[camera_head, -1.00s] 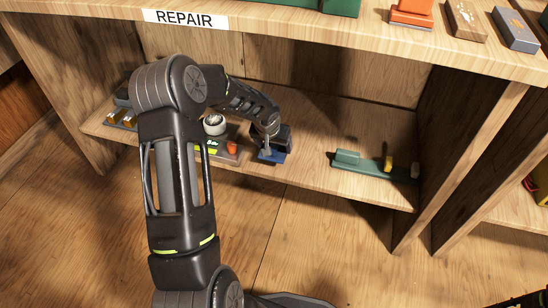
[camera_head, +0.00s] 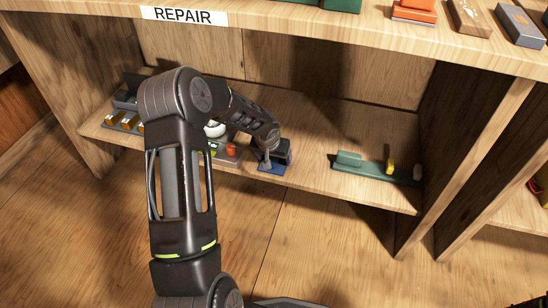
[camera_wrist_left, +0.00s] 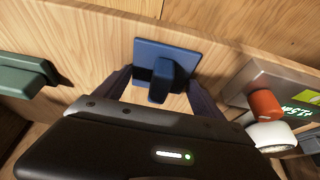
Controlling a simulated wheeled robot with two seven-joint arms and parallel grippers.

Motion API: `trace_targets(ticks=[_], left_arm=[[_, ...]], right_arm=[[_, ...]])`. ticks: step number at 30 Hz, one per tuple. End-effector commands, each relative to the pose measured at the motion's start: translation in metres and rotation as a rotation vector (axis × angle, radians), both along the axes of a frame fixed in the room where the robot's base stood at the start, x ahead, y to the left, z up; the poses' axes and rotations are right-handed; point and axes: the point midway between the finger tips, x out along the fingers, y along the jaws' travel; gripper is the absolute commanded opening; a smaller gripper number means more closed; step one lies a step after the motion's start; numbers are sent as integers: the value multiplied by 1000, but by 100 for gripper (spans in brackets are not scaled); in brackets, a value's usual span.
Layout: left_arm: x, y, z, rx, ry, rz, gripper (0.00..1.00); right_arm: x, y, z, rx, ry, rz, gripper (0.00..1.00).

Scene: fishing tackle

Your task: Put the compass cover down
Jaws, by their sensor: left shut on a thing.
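The compass cover appears to be the blue square plate with a raised blue grip (camera_head: 271,168), at the front of the shelf under the REPAIR label. It also shows in the left wrist view (camera_wrist_left: 186,58), with its grip between my fingers. My left gripper (camera_head: 268,156) is shut on it, reaching down from above. I cannot tell whether the plate touches the shelf or is slightly above it. My right gripper is not in view.
Left of the cover is a grey device with a red knob (camera_head: 231,149) and a white round part (camera_head: 214,130), partly behind my arm. A green tray (camera_head: 350,167) with small pieces lies to the right. Bare shelf (camera_head: 312,150) lies between. The upper shelf overhangs.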

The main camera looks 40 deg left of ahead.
Motion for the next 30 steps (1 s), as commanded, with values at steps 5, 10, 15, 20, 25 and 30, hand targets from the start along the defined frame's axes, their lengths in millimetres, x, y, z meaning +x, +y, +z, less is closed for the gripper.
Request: trace_targets(ticks=[5, 10, 15, 20, 25, 30], left_arm=[[0, 0, -1, 0, 0, 0, 91], [0, 0, -1, 0, 0, 0, 100], [0, 0, 0, 0, 0, -1, 100], [-1, -1, 7, 1, -1, -1, 100], [-9, -3, 31, 2, 0, -1, 100], [-22, -8, 65, 2, -1, -1, 100]], right_arm=[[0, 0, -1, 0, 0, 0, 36], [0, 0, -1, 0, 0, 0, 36], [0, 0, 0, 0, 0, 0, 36], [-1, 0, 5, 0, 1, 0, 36], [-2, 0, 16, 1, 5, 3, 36], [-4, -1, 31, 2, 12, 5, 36]])
